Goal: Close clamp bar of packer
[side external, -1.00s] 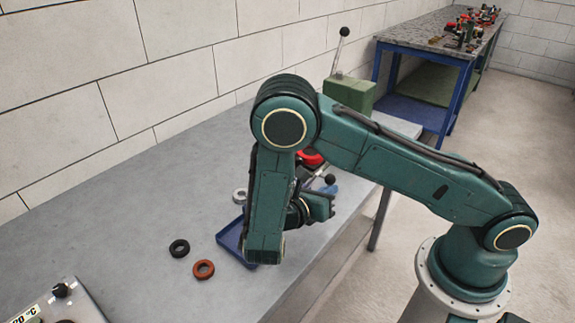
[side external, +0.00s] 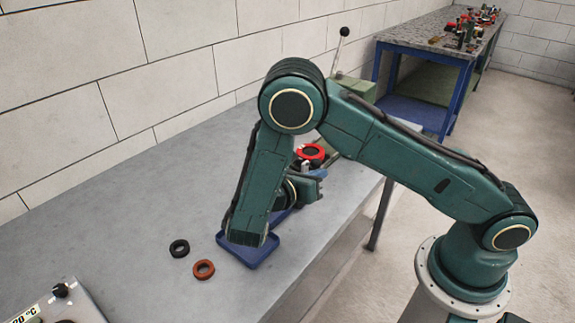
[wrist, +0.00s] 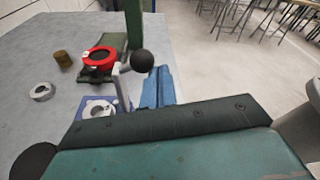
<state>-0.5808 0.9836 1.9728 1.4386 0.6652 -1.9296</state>
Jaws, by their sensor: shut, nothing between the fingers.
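A lever with a black ball knob (wrist: 142,61) and a pale grey arm stands up in the wrist view, beside a silver flanged ring (wrist: 98,109) on a blue base. I take this to be the packer and its clamp bar, but cannot confirm it. In the side view my arm hides most of this device. My gripper (side external: 321,187) is shut and empty there, close to the device and in front of the red ring. Whether it touches the lever is hidden. In the wrist view the fingers do not show.
A red ring (side external: 311,153) sits on a green mount. A blue tray (side external: 250,252), a black ring (side external: 179,248) and an orange-brown ring (side external: 204,269) lie on the grey bench. A green box (side external: 356,86) with an upright lever stands behind. The bench's left part is mostly clear.

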